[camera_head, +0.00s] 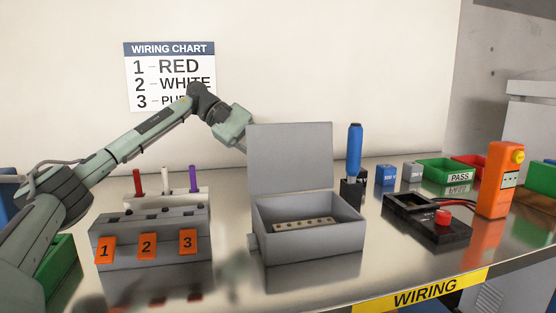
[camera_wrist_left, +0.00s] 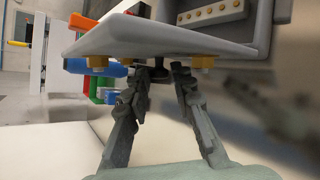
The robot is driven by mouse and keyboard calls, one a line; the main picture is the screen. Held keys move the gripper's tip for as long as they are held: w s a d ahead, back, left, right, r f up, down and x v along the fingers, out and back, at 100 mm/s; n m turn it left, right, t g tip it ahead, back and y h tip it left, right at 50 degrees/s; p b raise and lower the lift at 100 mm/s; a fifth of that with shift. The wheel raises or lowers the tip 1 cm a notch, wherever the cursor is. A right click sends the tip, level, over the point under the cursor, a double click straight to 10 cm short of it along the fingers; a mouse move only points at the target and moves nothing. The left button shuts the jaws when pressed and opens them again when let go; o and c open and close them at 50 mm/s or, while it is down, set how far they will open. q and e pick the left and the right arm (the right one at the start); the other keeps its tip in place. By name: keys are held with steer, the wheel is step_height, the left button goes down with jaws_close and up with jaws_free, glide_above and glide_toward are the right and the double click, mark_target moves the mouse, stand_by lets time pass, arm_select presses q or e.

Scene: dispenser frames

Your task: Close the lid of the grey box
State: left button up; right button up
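The grey box (camera_head: 310,240) stands on the bench with its lid (camera_head: 290,160) raised upright at the back. A beige strip with holes (camera_head: 304,224) lies inside the box. In the left wrist view the lid (camera_wrist_left: 160,38) spans the frame in front of my fingers, and the strip (camera_wrist_left: 208,12) shows beyond it. My left gripper (camera_wrist_left: 162,74) has its two fingers a little apart, with their tips close to the lid; I cannot tell whether they touch. In the head view the fingers are hidden behind the lid's left edge. My right gripper is not in view.
A grey block with labels 1, 2, 3 (camera_head: 150,244) and coloured pegs stands left of the box. A blue-handled tool (camera_head: 354,150) stands right behind it. A black tester (camera_head: 425,220), orange meter (camera_head: 499,180) and green tray (camera_head: 446,172) are at the right.

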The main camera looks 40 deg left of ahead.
arm_select(q)
jaws_close()
